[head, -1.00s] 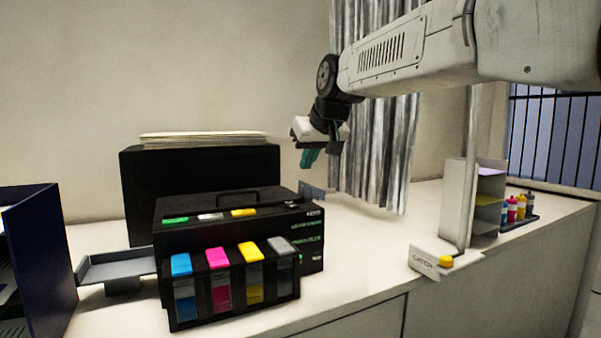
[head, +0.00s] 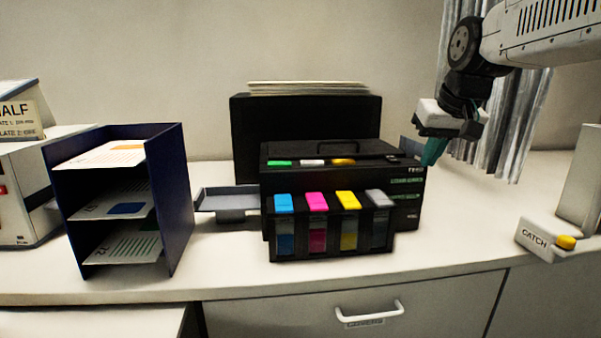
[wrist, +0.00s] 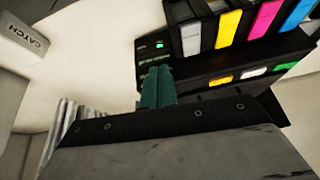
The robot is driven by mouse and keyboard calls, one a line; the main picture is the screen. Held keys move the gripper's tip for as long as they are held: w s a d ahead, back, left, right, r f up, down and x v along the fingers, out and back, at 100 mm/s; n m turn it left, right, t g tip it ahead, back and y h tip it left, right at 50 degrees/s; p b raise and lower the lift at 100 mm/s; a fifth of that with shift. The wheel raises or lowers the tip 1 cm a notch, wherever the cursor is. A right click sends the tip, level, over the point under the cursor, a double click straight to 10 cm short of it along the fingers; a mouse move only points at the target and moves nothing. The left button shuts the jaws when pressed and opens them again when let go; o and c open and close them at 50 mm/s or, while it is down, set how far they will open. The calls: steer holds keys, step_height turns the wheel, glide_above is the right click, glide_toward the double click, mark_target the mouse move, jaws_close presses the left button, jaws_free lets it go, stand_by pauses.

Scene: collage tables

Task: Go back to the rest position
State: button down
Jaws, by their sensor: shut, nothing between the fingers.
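My gripper (head: 432,152) hangs in the air at the right in the head view, above the counter and just right of the black printer (head: 330,158). Its teal fingers are closed together with nothing between them. In the wrist view the teal fingers (wrist: 157,86) show side by side, with the printer (wrist: 225,70) beyond them. The arm reaches in from the upper right corner of the head view.
A dark blue shelf (head: 170,200) with paper sheets stands left of the printer and its grey tray (head: 228,202). A CATCH block (head: 535,238) with a yellow button sits at the right. A grey curtain (head: 510,130) hangs behind my arm. Bare counter lies between printer and block.

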steer(key=s+f+g, duration=0.1)
steer(key=s+f, duration=0.4)
steer(key=s, duration=0.4)
steer(key=s+f+g, duration=0.1)
steer(key=s+f, duration=0.4)
steer(key=s, duration=0.5)
steer(key=s+f+g, duration=0.2)
steer(key=s+f, duration=0.3)
steer(key=s, duration=0.5)
steer(key=shift+a+f+h, duration=0.3)
steer(key=shift+a+f, duration=0.1)
steer(key=shift+a, duration=0.05)
